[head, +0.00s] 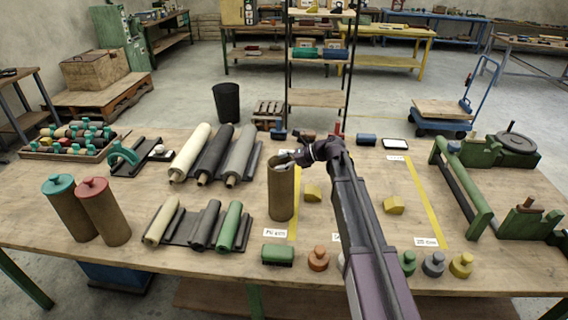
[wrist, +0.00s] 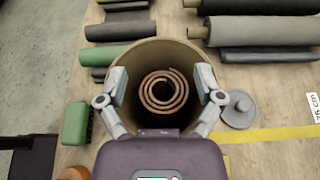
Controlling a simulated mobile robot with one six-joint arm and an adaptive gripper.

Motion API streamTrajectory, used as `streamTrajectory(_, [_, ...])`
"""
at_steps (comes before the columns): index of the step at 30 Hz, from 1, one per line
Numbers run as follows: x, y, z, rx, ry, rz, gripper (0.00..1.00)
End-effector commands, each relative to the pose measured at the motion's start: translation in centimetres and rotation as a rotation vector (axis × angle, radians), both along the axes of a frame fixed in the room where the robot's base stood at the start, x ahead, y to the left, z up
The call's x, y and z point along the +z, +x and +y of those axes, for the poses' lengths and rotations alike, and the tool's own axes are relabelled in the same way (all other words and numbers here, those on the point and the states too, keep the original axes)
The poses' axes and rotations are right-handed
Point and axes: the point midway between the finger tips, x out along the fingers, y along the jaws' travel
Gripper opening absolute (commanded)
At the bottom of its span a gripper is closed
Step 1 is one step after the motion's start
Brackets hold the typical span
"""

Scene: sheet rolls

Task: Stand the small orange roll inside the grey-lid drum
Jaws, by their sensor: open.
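The grey-lid drum (head: 282,194) is a tall brown cylinder standing upright and open-topped on the table. In the wrist view its rim (wrist: 150,47) surrounds the small orange roll (wrist: 163,92), whose coiled end faces up; the roll stands inside, apart from the visible walls. The drum wall hides the roll in the head view. A grey knobbed lid (wrist: 238,108) lies on the table beside the drum. My gripper (wrist: 162,80) is open over the drum's mouth, its fingers spread on either side of the roll without touching it. It also shows in the head view (head: 288,160).
Teal-lid (head: 72,207) and red-lid (head: 104,210) drums stand at the left. Dark, cream and green rolls lie on racks left of the open drum. A green block (head: 278,254) and several knobbed weights line the front edge. A green roller frame (head: 465,190) is at the right.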

Motion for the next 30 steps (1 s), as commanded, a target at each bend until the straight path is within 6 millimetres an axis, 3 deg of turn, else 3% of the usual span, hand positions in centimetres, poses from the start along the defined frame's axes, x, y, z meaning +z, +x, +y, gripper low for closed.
streamTrajectory(11, [1.0,-0.1,-0.1,0.000,-0.004,0.000,1.00])
streamTrajectory(30, [6.3,0.0,-0.1,0.000,-0.002,0.000,1.00])
